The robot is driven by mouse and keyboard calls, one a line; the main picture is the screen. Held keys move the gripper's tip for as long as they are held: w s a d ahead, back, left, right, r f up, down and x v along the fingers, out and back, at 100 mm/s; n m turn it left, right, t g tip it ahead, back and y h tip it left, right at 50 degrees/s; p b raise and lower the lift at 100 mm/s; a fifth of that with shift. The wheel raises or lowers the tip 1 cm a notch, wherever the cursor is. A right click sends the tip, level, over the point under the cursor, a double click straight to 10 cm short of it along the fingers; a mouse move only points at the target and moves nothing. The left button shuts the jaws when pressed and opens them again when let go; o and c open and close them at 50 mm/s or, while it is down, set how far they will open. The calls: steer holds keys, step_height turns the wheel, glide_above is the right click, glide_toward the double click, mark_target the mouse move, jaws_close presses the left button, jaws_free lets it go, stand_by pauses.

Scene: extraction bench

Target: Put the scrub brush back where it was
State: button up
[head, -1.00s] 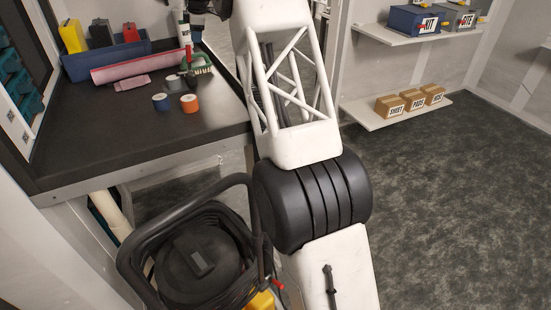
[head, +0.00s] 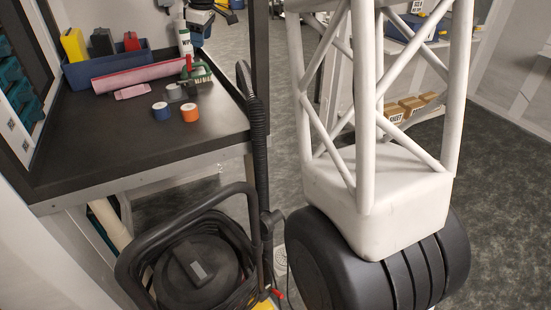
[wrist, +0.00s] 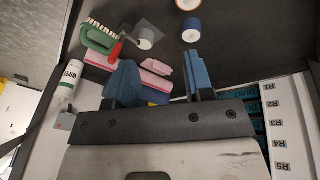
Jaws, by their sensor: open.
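The scrub brush (head: 201,72), with a green body and pale bristles, lies on the dark bench top near its right edge in the head view. In the wrist view the brush (wrist: 99,40) is at upper left, with its bristles showing along its upper side. A red-handled item (wrist: 115,50) is right beside it. My gripper (wrist: 162,60) is open with nothing between its two blue fingers. The brush is beyond the left finger and apart from it. In the head view the gripper is at the top, only partly seen.
A white wipes bottle (head: 184,38) stands behind the brush. Blue tape (head: 162,111), orange tape (head: 190,112), a grey roll (head: 174,92), a pink roll (head: 140,77) and a pink cloth (head: 133,91) lie nearby. A blue bin (head: 82,72) is behind. The front bench is clear.

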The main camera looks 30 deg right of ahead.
steer(key=s+a+f+m, duration=0.2)
steer(key=s+m, duration=0.4)
steer(key=s, duration=2.4)
steer(key=s+f+m, duration=0.2)
steer(key=s+f, duration=0.3)
steer(key=s, duration=0.7)
steer(key=s+f+m+h, duration=0.1)
steer(key=s+f+m, duration=0.2)
steer(key=s, duration=1)
step_height(320, 180, down, 3)
steer(key=shift+f, duration=0.2)
